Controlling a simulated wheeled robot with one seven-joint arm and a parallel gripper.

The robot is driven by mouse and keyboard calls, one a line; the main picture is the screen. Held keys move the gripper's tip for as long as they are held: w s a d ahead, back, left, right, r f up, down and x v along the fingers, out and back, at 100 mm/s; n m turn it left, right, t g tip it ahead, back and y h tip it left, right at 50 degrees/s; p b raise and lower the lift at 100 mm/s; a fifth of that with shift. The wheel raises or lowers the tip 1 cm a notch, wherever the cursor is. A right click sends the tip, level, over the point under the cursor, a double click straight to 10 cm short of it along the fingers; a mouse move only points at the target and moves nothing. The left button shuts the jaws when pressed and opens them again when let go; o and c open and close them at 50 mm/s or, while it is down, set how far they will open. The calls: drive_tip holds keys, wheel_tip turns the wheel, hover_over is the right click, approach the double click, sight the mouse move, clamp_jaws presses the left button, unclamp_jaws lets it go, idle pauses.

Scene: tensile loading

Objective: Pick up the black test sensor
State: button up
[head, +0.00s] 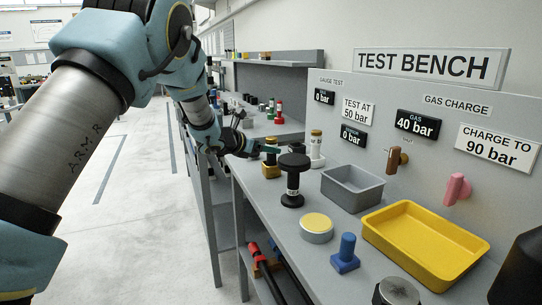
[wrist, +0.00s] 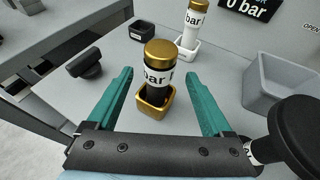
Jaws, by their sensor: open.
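A black sensor (wrist: 157,76) with a gold cap and a white "bar" label stands upright in a gold square holder (wrist: 152,110). In the head view, the sensor (head: 271,157) is partly covered by my gripper. My gripper (wrist: 160,78) is open, with one teal finger on each side of the sensor in the wrist view. Gaps show between the sensor and both fingers, so nothing is held. In the head view, my gripper (head: 263,149) reaches over the bench beside the sensor. A separate black flanged piece (head: 292,180) with a white label stands nearer the camera.
A white gold-capped sensor (wrist: 192,25) stands behind in a white holder. A grey bin (head: 352,188), a yellow tray (head: 428,242), a round yellow-topped disc (head: 317,228) and a blue part (head: 346,252) occupy the bench. The upright panel (head: 440,115) borders the bench.

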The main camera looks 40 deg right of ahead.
drive_tip(key=shift+p+x, duration=1.75)
drive_tip(key=shift+x, duration=1.75)
clamp_jaws()
drive_tip(key=shift+r, duration=0.1)
